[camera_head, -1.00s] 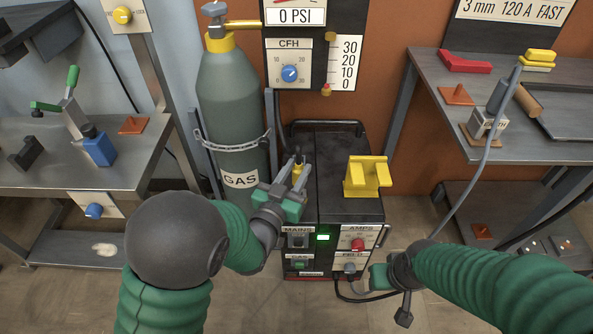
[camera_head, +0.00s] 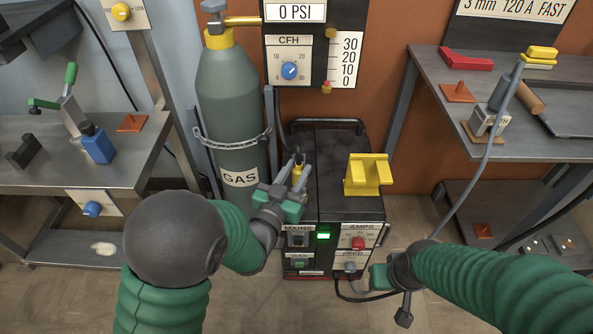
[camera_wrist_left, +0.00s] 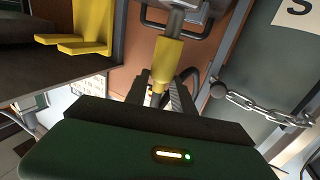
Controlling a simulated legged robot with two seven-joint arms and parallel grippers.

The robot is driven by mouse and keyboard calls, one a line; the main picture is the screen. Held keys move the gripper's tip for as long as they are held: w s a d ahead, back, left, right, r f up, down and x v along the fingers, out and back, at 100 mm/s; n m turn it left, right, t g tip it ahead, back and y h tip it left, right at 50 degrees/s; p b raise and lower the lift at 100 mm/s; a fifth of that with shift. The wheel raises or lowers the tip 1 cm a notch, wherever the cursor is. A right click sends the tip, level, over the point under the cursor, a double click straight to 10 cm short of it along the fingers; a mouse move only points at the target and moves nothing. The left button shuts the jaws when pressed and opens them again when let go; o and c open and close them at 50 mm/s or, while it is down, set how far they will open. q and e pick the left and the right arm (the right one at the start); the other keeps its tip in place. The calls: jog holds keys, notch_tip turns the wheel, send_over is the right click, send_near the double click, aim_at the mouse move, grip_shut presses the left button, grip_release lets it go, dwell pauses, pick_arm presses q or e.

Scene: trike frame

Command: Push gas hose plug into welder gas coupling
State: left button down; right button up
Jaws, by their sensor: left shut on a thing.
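My left gripper (camera_head: 296,188) is at the top left of the black welder (camera_head: 335,160), shut on a yellow piece that I take for the gas hose plug (camera_head: 297,172). In the left wrist view the yellow plug (camera_wrist_left: 167,62) stands out from between the dark fingers (camera_wrist_left: 163,92). A grey metal cylinder (camera_wrist_left: 176,22) is in line with its far end; I cannot tell how they are joined. The welder gas coupling is not clearly made out. My right gripper (camera_head: 378,277) is low at the welder's front, by the FEED panel; its jaws are not clear.
A grey gas cylinder (camera_head: 232,110) with a chain stands left of the welder. A yellow bracket (camera_head: 368,175) sits on the welder's top. Cables hang at the front near my right gripper. Metal tables (camera_head: 50,175) flank both sides; a hose crosses the right one.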

pick_arm(q)
jog(key=shift+f+b, duration=1.25)
jog(key=shift+f, duration=0.25)
jog(key=c, duration=1)
grip_release()
jog(key=p+v, duration=1.5)
jog(key=v, duration=0.1)
jog(key=shift+s+a, duration=0.2)
jog(key=shift+s, duration=0.15)
